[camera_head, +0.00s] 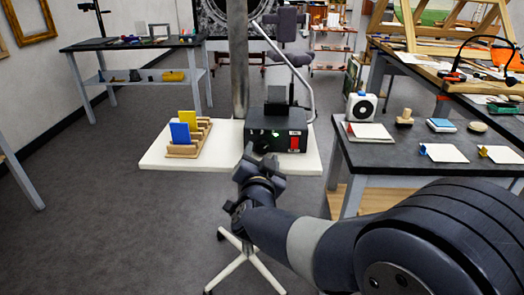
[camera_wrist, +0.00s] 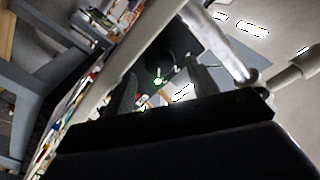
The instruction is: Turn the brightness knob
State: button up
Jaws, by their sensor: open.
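A black control box (camera_head: 277,125) stands on a white board in the head view, with a lit green spot and a red switch (camera_head: 295,143) on its front. A dark round knob (camera_head: 261,146) shows low on the left of that front, just beyond my gripper (camera_head: 260,158). My gripper is open, its fingers pointing at the box. In the wrist view the two fingers stand apart (camera_wrist: 163,90), with the green light (camera_wrist: 158,80) between them. A dark round shape above the light may be the knob, but it is dim. I cannot tell whether the fingers touch it.
A wooden rack (camera_head: 187,140) with blue and yellow plates stands left of the box on the white board (camera_head: 225,158). A metal post (camera_head: 238,60) rises behind. A dark table (camera_head: 400,152) with cards and small tools is at the right. The floor at left is clear.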

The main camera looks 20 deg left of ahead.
aim_at(262, 149)
jog(key=v, duration=0.7)
jog(key=shift+s, duration=0.4)
jog(key=shift+d, duration=0.1)
jog(key=x, duration=1.1)
jog(key=shift+r, duration=0.1)
jog(key=shift+n+p, duration=0.3)
